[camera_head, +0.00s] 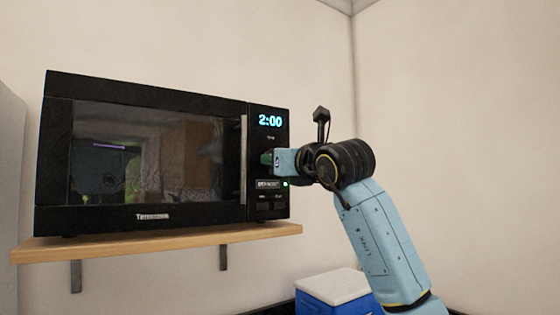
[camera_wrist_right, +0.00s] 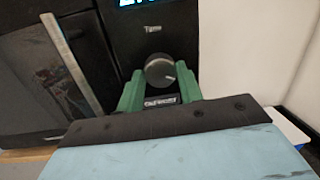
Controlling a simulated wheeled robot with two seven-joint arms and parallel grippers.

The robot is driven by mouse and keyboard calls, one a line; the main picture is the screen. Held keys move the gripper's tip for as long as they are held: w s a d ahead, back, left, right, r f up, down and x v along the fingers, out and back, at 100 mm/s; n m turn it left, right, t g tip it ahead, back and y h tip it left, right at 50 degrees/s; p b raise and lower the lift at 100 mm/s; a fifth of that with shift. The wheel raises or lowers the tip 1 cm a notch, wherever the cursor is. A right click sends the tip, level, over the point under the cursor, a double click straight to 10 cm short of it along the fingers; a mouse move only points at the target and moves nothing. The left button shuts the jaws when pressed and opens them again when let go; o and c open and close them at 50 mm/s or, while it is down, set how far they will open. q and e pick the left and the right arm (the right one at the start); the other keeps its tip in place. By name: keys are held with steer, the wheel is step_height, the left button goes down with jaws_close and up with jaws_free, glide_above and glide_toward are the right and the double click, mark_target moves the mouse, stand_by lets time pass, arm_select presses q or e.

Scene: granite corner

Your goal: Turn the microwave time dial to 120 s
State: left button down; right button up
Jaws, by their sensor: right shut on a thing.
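The black microwave (camera_head: 150,155) sits on a wooden shelf, and its display (camera_head: 270,121) reads 2:00. The round dark time dial (camera_wrist_right: 160,71) is on the control panel under the "Time" label, seen in the right wrist view. My right gripper (camera_wrist_right: 159,82) has its green fingers on both sides of the dial, shut on it. In the head view the right gripper (camera_head: 268,157) is at the panel and hides the dial. My left gripper is not in view.
The wooden shelf (camera_head: 150,244) is held by metal brackets on the wall. A blue box with a white lid (camera_head: 335,290) stands below on the right. The microwave door handle (camera_head: 243,160) is just left of the panel. The wall on the right is bare.

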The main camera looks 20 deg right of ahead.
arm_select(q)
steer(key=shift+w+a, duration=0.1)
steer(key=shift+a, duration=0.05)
arm_select(e)
steer(key=o, duration=1)
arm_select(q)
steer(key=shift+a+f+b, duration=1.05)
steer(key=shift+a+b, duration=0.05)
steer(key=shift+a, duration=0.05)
arm_select(e)
steer(key=v, duration=1.3)
steer(key=shift+s+d, duration=0.1)
steer(key=shift+s, duration=0.05)
